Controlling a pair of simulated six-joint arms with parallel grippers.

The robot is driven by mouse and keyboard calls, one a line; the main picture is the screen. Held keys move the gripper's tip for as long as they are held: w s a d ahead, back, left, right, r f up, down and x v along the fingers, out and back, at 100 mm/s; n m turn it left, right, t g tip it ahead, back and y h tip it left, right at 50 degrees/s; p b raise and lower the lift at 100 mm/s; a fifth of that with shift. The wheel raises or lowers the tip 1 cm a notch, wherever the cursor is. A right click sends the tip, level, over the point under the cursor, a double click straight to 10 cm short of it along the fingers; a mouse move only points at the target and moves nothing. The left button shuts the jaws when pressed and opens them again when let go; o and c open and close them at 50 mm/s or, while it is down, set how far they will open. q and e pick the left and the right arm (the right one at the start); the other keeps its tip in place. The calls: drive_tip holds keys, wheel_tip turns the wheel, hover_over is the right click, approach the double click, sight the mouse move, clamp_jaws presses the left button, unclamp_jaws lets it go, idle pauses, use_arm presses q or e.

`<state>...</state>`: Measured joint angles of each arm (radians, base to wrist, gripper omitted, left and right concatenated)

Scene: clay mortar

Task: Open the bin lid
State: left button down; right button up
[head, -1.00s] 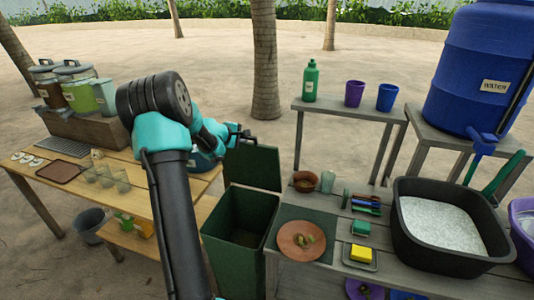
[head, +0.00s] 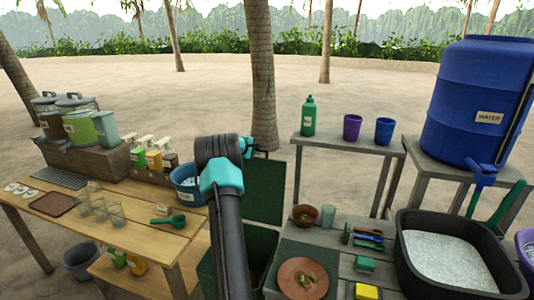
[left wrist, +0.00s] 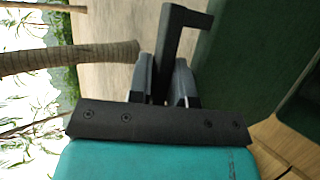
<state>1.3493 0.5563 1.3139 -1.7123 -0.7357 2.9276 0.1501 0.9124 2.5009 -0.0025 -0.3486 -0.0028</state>
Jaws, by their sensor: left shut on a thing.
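The green bin (head: 262,244) stands on the ground between the two tables, partly hidden behind my left arm. Its dark green lid (head: 266,190) stands raised, roughly upright, at the back of the bin. My left gripper (head: 262,152) is at the lid's top edge, mostly hidden behind the arm in the head view. In the left wrist view, the fingers of my left gripper (left wrist: 165,85) are shut on the black lid handle (left wrist: 183,17). The lid (left wrist: 238,50) fills the right side there. My right gripper is not in view.
The wooden table (head: 130,210) on the left holds glasses, bottles and a blue tub (head: 186,190). The grey table (head: 330,250) on the right holds a terracotta plate (head: 303,278) and a black basin (head: 445,255). A palm trunk (head: 262,70) rises behind the lid.

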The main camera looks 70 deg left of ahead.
use_arm(q)
drive_tip(key=shift+w+a, duration=0.1)
drive_tip(key=shift+a, duration=0.05)
drive_tip(key=shift+f, duration=0.1)
drive_tip(key=c, duration=1.1)
unclamp_jaws()
drive_tip(key=v, duration=1.7)
drive_tip(key=shift+s, duration=0.2)
